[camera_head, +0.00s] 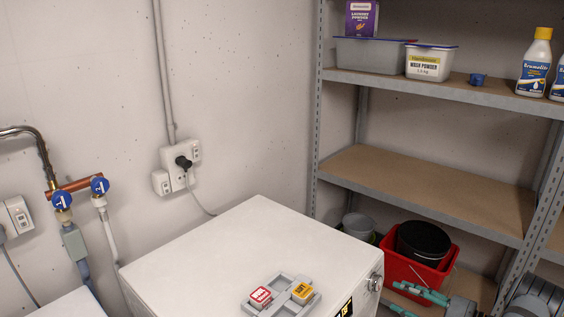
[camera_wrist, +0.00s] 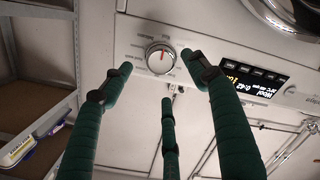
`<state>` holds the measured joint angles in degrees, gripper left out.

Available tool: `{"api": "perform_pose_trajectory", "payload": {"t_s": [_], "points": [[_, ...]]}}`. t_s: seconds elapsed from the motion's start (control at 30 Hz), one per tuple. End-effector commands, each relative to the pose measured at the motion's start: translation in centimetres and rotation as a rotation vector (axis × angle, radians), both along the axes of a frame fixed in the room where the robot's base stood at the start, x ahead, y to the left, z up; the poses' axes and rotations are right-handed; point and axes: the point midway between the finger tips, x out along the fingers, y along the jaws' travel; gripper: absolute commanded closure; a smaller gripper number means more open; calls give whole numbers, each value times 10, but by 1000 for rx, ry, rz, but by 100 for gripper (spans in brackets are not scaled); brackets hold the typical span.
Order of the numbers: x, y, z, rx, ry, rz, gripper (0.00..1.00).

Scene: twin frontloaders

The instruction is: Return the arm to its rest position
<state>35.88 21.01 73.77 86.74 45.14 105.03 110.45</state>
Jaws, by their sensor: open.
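My gripper (camera_head: 418,298) shows at the lower right of the head view, with teal fingers, to the right of the white washing machine's (camera_head: 235,253) front corner. In the wrist view my gripper (camera_wrist: 157,66) has its green fingers spread wide with nothing between them. The round silver dial (camera_wrist: 160,57) of the machine shows beyond the fingertips, in line with the gap. It looks apart from the fingers, though the exact distance is hard to tell. The dial also shows in the head view (camera_head: 375,282) at the machine's front edge. My arm is at the right edge of the head view.
A lit display (camera_wrist: 250,80) sits beside the dial. A tray (camera_head: 281,296) with two small boxes lies on the machine top. A metal shelf (camera_head: 430,190) with containers stands right behind; a red bucket (camera_head: 400,262) is low in it. Pipes and sockets line the wall.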

Motion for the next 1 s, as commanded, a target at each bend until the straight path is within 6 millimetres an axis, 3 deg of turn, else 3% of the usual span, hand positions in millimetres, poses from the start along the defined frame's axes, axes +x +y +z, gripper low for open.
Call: {"api": "perform_pose_trajectory", "payload": {"t_s": [0.13,0.4,1.0], "points": [[21,22,-4,0,1,4,41],[45,43,-8,0,1,0,41],[43,41,-7,-5,-4,0,41]]}}
